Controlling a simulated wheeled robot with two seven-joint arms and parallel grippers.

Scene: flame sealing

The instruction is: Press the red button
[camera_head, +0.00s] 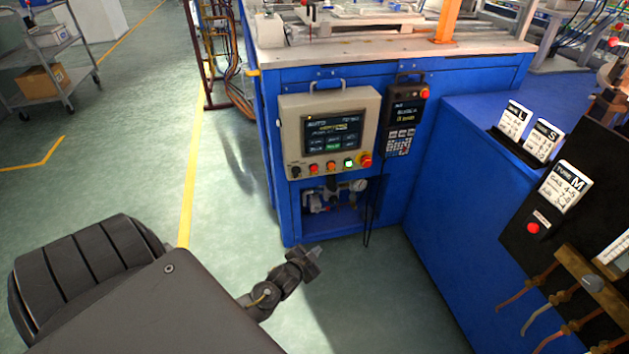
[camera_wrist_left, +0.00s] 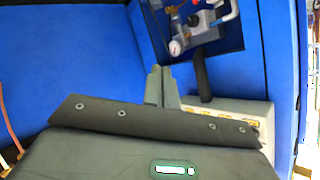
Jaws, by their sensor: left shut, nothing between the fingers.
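A red button (camera_head: 533,228) sits on a dark sloped panel at the right of the head view. A larger red knob with a yellow base (camera_head: 365,160) is at the lower right corner of the beige control box (camera_head: 287,125). Smaller red and orange buttons line that box's bottom edge, and the black handheld pendant (camera_head: 402,117) has a red knob at its top. My left gripper (camera_head: 317,252) is in front of and below the control box, apart from it. Its fingers (camera_wrist_left: 161,86) are shut and empty in the left wrist view. My right gripper is not in view.
The blue cabinet (camera_head: 300,222) has an opening with a gauge (camera_head: 358,185). A blue bench (camera_head: 440,240) carries white cards (camera_head: 515,120). Copper-coloured hoses (camera_head: 540,320) hang at lower right. A cart (camera_head: 70,45) stands far left.

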